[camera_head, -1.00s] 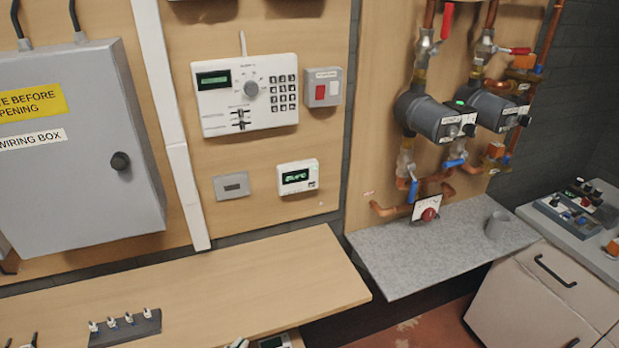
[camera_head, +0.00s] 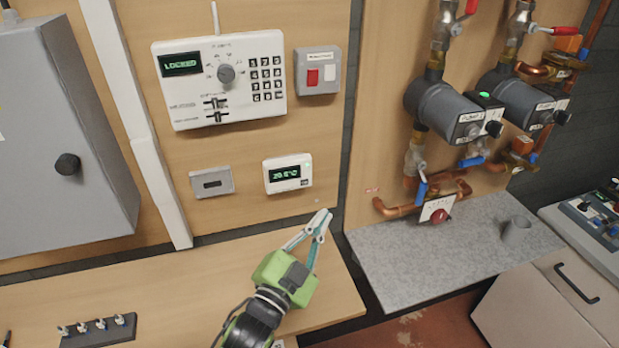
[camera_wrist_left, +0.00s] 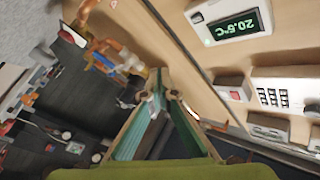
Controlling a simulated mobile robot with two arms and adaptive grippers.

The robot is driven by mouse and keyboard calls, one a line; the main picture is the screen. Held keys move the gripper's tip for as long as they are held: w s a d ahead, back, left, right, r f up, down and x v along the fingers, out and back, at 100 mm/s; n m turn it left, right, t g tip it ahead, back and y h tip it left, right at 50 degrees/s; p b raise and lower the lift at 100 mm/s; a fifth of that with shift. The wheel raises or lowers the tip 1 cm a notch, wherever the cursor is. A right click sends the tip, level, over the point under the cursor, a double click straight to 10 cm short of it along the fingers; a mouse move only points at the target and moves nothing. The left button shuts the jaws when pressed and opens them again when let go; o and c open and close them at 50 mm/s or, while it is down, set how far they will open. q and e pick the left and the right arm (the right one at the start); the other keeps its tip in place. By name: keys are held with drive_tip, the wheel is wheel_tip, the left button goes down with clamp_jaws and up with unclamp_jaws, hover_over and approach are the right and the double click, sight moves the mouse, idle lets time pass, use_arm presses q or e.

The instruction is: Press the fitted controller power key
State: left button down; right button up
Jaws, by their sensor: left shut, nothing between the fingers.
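A large white controller (camera_head: 190,110) with a "LOCKED" display, a knob and a keypad is on the wooden wall panel. Below it is a smaller white controller (camera_head: 288,174), whose green display seems to read 20.5°C. It also shows upside down in the left wrist view (camera_wrist_left: 199,18). My right gripper is not in view.
A wooden shelf (camera_head: 190,285) runs below. Pumps and copper pipes (camera_head: 395,208) stand right, above a grey shelf (camera_head: 440,262).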

sight(304, 182)
use_arm(q)
drive_tip(key=w+a+b, duration=0.1)
drive_tip(key=w+a, duration=0.2)
drive_tip(key=w, duration=0.5)
drive_tip(key=shift+b, duration=0.4)
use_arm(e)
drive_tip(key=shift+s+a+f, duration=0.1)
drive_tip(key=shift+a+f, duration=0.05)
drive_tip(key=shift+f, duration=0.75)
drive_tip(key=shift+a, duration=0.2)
use_arm(q)
drive_tip(key=shift+w+r, duration=0.1)
drive_tip(key=shift+w+a, duration=0.15)
drive_tip(key=shift+w, duration=0.15)
drive_tip(key=shift+w+a, duration=0.1)
drive_tip(key=shift+w, duration=0.25)
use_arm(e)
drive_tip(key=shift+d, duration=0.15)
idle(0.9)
use_arm(q)
drive_tip(key=shift+s, duration=0.15)
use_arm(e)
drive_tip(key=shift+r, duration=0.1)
use_arm(q)
drive_tip(key=shift+s+d+p, duration=0.2)
drive_tip(key=shift+s+p, duration=0.1)
drive_tip(key=shift+s, duration=0.3)
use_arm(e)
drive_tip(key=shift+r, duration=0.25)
